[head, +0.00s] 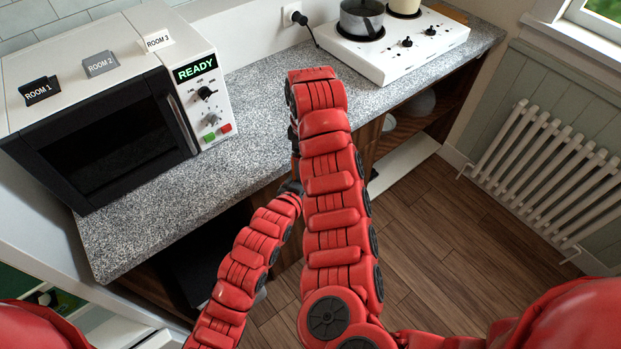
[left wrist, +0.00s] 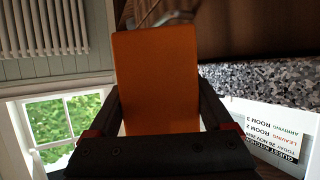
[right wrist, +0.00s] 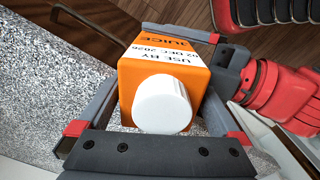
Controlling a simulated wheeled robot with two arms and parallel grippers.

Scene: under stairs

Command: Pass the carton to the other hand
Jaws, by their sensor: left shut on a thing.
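The carton is an orange juice box with a white cap and a white label. In the right wrist view the carton (right wrist: 128,90) is seen cap-end on, between the fingers of my right gripper (right wrist: 165,82), which look spread wide around it. My left gripper (left wrist: 158,100) is shut on the carton (left wrist: 156,75), whose plain orange side fills the middle of the left wrist view. In the right wrist view the left gripper reaches the carton from the right. In the head view my right arm hides the carton and both gripper tips.
A granite counter (head: 262,105) carries a microwave (head: 110,150) reading READY at left, with room tags on top. A white hob (head: 400,45) with pots is at the back. A radiator (head: 540,170) stands at right. Wooden floor (head: 450,250) is clear.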

